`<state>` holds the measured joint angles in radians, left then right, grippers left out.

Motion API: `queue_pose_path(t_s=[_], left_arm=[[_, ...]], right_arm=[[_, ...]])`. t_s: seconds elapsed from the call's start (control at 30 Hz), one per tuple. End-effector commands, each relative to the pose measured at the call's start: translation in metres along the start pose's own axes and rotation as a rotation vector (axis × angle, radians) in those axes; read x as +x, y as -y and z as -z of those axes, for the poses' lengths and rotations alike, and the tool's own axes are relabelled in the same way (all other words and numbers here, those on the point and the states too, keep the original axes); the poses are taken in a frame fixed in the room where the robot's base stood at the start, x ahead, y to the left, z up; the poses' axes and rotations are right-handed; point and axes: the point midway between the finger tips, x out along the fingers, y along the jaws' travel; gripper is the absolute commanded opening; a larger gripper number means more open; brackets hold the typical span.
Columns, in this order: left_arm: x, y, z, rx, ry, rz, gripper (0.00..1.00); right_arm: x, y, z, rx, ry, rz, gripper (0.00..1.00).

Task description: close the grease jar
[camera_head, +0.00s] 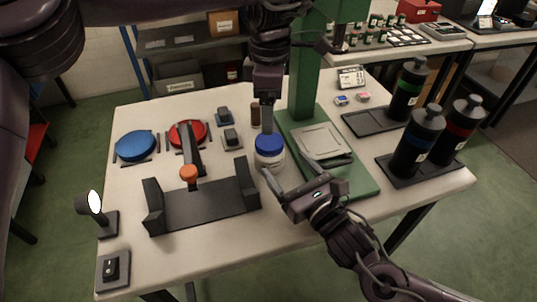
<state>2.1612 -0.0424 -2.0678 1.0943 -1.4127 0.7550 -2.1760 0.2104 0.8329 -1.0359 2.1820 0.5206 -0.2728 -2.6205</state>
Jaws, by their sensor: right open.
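The grease jar (269,160) is a pale, squat jar standing on the white table, left of the green press base. A blue lid (269,145) sits at its top; I cannot tell whether it is screwed down. My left gripper (267,130) comes down from above, its tips at the back edge of the lid. It shows edge-on, so its opening and any contact are unclear. My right gripper (289,172) is open, just right of and in front of the jar, its fingers pointing towards it and apparently empty.
The green press (355,182) stands close on the right. A dark cradle (205,208) with an orange-knobbed tool is front left. Blue (135,146) and red (181,136) discs lie at the left. Dark bottles (416,142) stand at the right.

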Motion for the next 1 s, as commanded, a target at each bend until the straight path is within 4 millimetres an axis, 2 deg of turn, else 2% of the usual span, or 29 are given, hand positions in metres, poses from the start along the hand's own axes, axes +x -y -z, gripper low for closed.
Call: queue_pose_path(t_s=[0.17,0.4,0.6,1.0], left_arm=[[0.000,0.000,0.000,-0.001,0.000,0.000,0.79],[0.000,0.000,0.000,-0.001,0.001,0.000,0.79],[0.000,0.000,0.000,-0.001,0.001,0.000,0.79],[0.000,0.000,0.000,-0.001,0.001,0.000,0.79]], right_arm=[[0.013,0.000,-0.001,0.000,0.002,0.000,0.75],[0.050,0.000,-0.001,0.001,0.003,0.000,0.75],[0.072,0.000,0.000,0.002,-0.001,0.000,0.75],[0.078,0.000,0.000,0.001,-0.002,0.000,0.75]])
